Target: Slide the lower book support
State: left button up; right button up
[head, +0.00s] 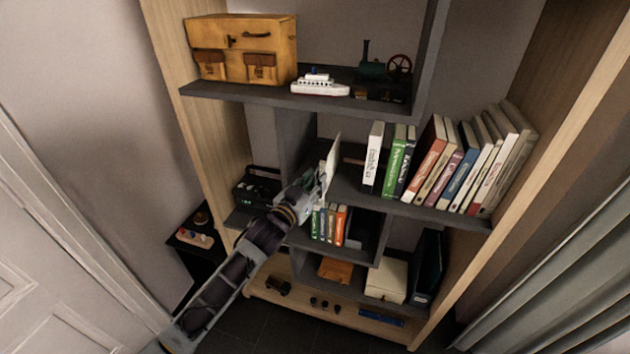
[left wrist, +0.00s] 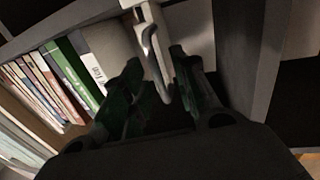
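A thin, pale upright book support (head: 332,162) stands near the left end of the middle shelf, left of a row of books. My left gripper (head: 308,187) reaches it from the lower left in the head view. In the left wrist view the support (left wrist: 150,38) shows as a light plate with a bent rim. It lies between the two dark fingers of my left gripper (left wrist: 156,62). The fingers are apart, with a gap visible on the left side; the right finger looks very close to the plate. Firm contact is not visible. My right gripper is not in view.
Several books (head: 440,165) lean on the middle shelf (head: 400,203), right of the support. Smaller books (head: 330,222) stand in the compartment below, close to my left gripper. A dark vertical divider (head: 296,140) is behind the gripper. A toy ship (head: 320,86) sits on the shelf above.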

pick_arm(q)
jog(key=shift+w+d, duration=0.15)
jog(key=shift+w, duration=0.1)
grip_shut()
dwell(0.3)
